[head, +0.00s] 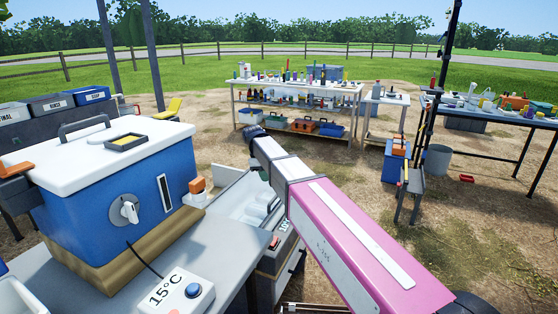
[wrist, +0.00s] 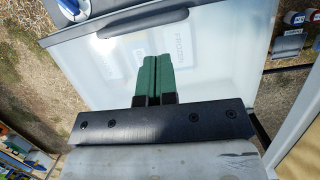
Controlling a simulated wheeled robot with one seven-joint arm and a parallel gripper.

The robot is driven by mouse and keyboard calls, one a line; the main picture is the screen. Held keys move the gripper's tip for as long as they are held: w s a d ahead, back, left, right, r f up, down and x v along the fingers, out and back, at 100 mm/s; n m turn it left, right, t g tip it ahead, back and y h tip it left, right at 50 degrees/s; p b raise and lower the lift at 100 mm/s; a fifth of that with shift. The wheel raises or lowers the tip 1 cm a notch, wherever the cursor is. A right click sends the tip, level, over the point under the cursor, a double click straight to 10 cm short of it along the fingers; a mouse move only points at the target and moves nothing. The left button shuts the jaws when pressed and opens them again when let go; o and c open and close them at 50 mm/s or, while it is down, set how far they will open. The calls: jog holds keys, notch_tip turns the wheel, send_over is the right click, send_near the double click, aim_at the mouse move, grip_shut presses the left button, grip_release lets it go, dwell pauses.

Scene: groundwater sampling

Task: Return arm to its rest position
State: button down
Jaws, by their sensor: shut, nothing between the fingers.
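My gripper (wrist: 153,78) shows in the wrist view with its two green fingers pressed together and nothing between them. My gripper is not clearly visible there. The open bin (head: 226,182) stands just beyond the arm, partly hidden by it.
A blue cooler (head: 150,185) with a white lid and dial stands close on the left. A 15°C box (head: 180,292) sits before it. Loaded tables (head: 300,92) stand farther back, with a dark pole (head: 432,100) at right.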

jog(key=s+d+f+m+y, duration=0.1)
jog(key=s+d+f+m, duration=0.3)
jog(key=d, duration=0.7)
jog(key=s+d+f+m+y, duration=0.1)
jog(key=s+d+f+m, duration=0.4)
jog(key=s+d+f, duration=0.2)
jog(key=s+d+f+m+t+y, duration=0.1)
jog(key=s+d+f+m, duration=0.3)
jog(key=d+f, duration=0.5)
jog(key=s+d, duration=0.2)
jog(key=d, duration=0.4)
jog(key=shift+s+d+m, duration=0.3)
jog(key=shift+s+d, duration=0.05)
